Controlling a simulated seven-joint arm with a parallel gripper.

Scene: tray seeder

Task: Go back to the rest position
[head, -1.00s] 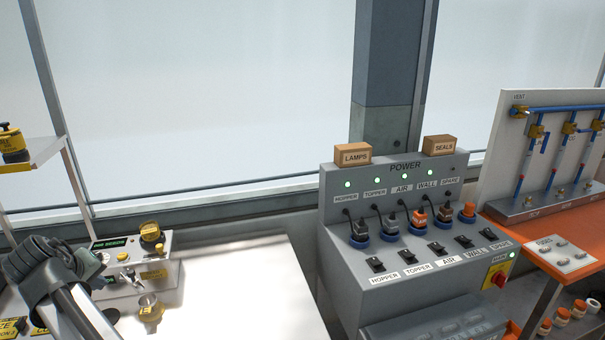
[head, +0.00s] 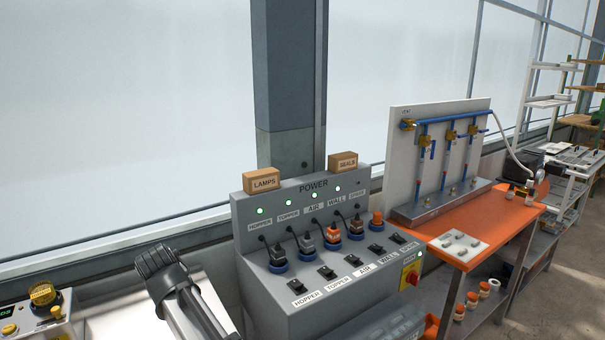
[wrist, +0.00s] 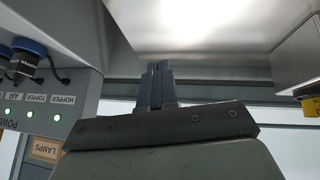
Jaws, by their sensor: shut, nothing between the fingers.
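My gripper (wrist: 157,86) shows in the wrist view, its two dark fingers together and empty, in front of a pale, shiny surface. In the head view part of my arm is at the lower left, in front of the white bench and beside the grey power console (head: 335,290); the fingers cannot be made out there. The console has a row of green lamps, several plugs in sockets and several black switches. In the wrist view its panel (wrist: 60,95) appears upside down at the left, apart from the fingers.
Boxes marked LAMPS (head: 264,181) and SEALS (head: 343,162) sit on the console top. A yellow-capped unit (head: 42,297) stands at the lower left. An orange bench (head: 490,225) with a blue-piped board (head: 400,170) stands to the right. A silver box edge shows at the wrist view's upper right (wrist: 262,45).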

